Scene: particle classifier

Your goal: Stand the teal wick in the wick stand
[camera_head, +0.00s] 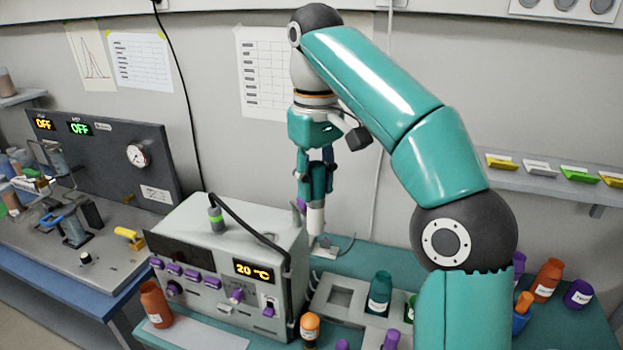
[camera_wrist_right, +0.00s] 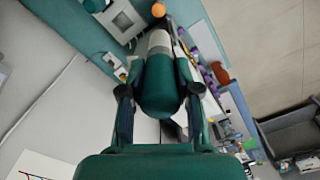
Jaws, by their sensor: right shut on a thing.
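My right gripper (camera_head: 315,190) points down behind the grey heater box in the head view. It is shut on a teal cylinder with a pale lower part (camera_head: 316,220), which I take as the teal wick. The wick hangs upright below the fingers. In the right wrist view the wick's teal body (camera_wrist_right: 160,85) lies between the two dark fingers, its pale end pointing away. A small pale fixture with a thin wire (camera_head: 325,249) is just below the wick; I cannot tell whether it is the wick stand, or whether they touch. My left gripper is not in view.
The grey heater box (camera_head: 215,280) reading 20 °C stands left of the wick. A pale tray with a square recess (camera_head: 340,297) is in front. A teal bottle (camera_head: 380,292), an orange-capped bottle (camera_head: 310,326) and other coloured containers crowd the front and right of the teal bench.

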